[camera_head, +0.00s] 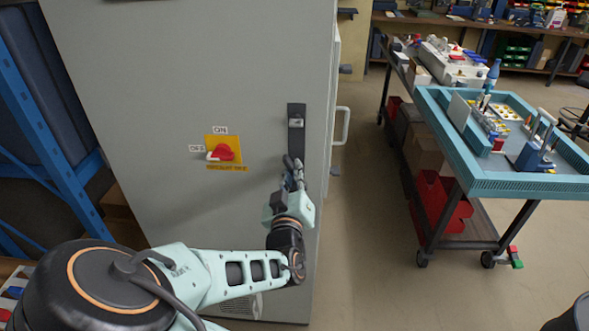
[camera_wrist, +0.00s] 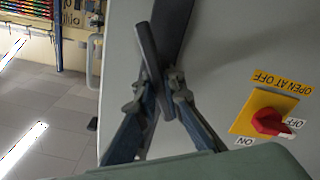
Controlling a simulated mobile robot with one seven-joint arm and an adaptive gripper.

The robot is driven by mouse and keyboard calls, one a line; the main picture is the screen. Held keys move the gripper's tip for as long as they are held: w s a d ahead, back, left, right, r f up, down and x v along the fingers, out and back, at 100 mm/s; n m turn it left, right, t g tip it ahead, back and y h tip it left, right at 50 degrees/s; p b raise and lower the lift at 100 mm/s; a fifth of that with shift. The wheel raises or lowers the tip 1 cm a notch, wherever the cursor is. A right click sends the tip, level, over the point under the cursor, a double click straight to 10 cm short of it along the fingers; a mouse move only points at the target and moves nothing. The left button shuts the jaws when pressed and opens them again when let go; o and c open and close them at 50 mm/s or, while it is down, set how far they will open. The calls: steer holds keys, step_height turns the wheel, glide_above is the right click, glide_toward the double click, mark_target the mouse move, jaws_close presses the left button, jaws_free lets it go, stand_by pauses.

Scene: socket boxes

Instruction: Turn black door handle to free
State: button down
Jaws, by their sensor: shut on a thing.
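The black door handle (camera_head: 296,128) is on the grey cabinet door (camera_head: 245,85), near its right edge. In the wrist view the handle's lever (camera_wrist: 148,52) stands out at an angle from its dark backing plate (camera_wrist: 174,22). My gripper (camera_head: 293,170) is at the lower end of the handle. In the wrist view my gripper (camera_wrist: 161,88) has its two fingers closed on the lever, one on each side. The fingers partly hide the gripped part of the lever.
A red rotary switch (camera_head: 223,153) on a yellow plate sits left of the handle; it also shows in the wrist view (camera_wrist: 268,121). A light bar handle (camera_head: 343,127) juts from the cabinet's side. A blue cart (camera_head: 480,187) stands right, with clear floor between.

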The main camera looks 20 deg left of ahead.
steer(key=n, duration=0.4)
steer(key=n+p, duration=0.1)
steer(key=n, duration=0.1)
steer(key=shift+a+f, duration=0.2)
steer(key=shift+a, duration=0.05)
steer(key=n, duration=0.6)
steer(key=shift+f, duration=0.25)
steer(key=c, duration=2)
jaws_free()
